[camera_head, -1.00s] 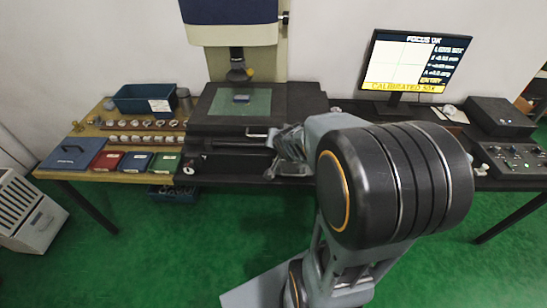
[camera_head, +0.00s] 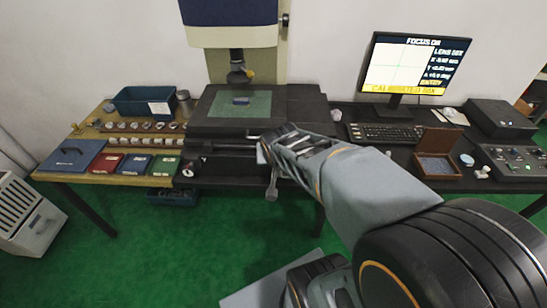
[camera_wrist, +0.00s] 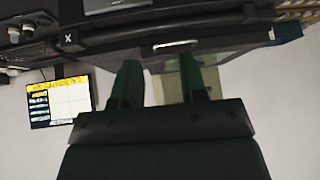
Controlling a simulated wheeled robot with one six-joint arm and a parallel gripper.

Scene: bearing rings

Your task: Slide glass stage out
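The glass stage (camera_head: 225,107) is a green glass plate in a dark frame under the measuring machine's lens. A small blue-grey part (camera_head: 241,100) lies on it. A pale bar handle (camera_wrist: 176,45) on the stage's front edge shows in the wrist view. My gripper (camera_head: 262,148) is just in front of the stage's front edge, at the handle, in the head view. In the wrist view its two green fingers (camera_wrist: 160,66) stand apart with nothing between them. The handle lies beyond the fingertips. In the head view my gripper partly hides the front edge.
The machine's lens (camera_head: 238,70) hangs above the stage. A wooden board with rings, coloured boxes and a blue bin (camera_head: 145,99) is to the left. A monitor (camera_head: 415,65), keyboard (camera_head: 385,132) and open wooden box (camera_head: 437,152) are to the right.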

